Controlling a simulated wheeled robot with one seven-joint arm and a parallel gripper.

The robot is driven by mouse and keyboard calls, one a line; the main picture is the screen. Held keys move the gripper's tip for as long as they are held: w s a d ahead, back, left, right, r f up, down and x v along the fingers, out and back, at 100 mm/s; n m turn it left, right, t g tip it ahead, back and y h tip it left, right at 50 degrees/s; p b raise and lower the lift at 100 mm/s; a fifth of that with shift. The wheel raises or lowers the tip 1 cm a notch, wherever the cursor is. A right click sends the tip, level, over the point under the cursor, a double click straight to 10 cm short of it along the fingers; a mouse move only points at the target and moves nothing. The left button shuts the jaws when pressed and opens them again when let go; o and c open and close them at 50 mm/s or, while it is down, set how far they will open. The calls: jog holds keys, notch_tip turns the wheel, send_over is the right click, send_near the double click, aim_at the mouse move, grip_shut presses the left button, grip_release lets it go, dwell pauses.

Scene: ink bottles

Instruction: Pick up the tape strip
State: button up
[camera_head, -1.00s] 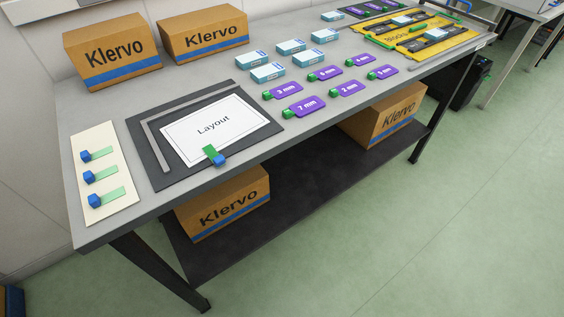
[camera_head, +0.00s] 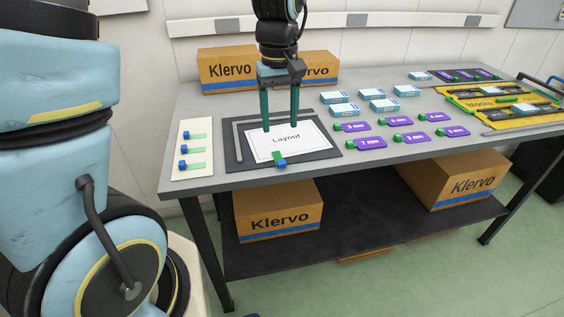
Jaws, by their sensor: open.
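Several green tape strips with blue end blocks are in view. Three lie in a column on a cream board (camera_head: 187,173) at the table's left: a top strip (camera_head: 197,136), a middle strip (camera_head: 197,150) and a bottom strip (camera_head: 196,165). One more strip (camera_head: 276,156) with a blue block (camera_head: 281,163) lies at the lower edge of the white Layout sheet (camera_head: 311,141). My gripper (camera_head: 281,127) points down with its two fingers apart and nothing between them. It appears over the upper part of the sheet, behind that strip in the picture; its exact height is unclear.
The sheet lies on a dark mat (camera_head: 233,156) with a grey bar. Klervo boxes (camera_head: 225,72) stand at the back. Purple tags (camera_head: 369,144) with green ends and light-blue boxes (camera_head: 344,110) lie to the right. A yellow Blocky tray (camera_head: 468,96) is farther right.

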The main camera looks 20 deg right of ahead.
aim_at(281, 160)
notch_tip(281, 160, down, 10)
jog(key=shift+f+p, duration=0.15)
jog(key=shift+p, duration=0.9)
jog(key=shift+d, duration=0.1)
jog(key=c, duration=0.9)
